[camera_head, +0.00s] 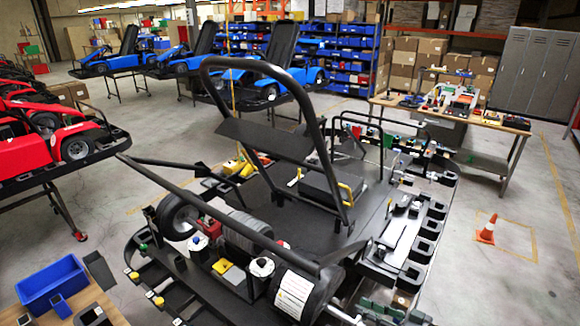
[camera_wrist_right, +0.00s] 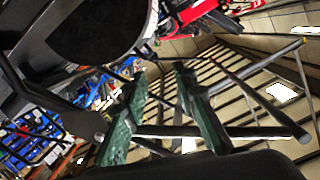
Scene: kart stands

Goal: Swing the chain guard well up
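The kart chassis (camera_head: 352,215) stands in the middle of the head view, with a black tube hoop (camera_head: 312,105) rising over it. I cannot say for sure which part is the chain guard. A dark narrow plate (camera_head: 338,257) near the rear sprocket area may be it. My right gripper (camera_head: 388,312) shows only by its dark green finger pads at the bottom edge of the head view. In the right wrist view the green fingers (camera_wrist_right: 160,112) stand apart with a gap between them. Dark bars show behind and beside them; I see nothing clamped. My left gripper is not in view.
A blue bin (camera_head: 52,284) stands at the lower left. A workbench (camera_head: 480,118) and an orange cone (camera_head: 488,229) are at the right. The floor around the cone is mostly clear.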

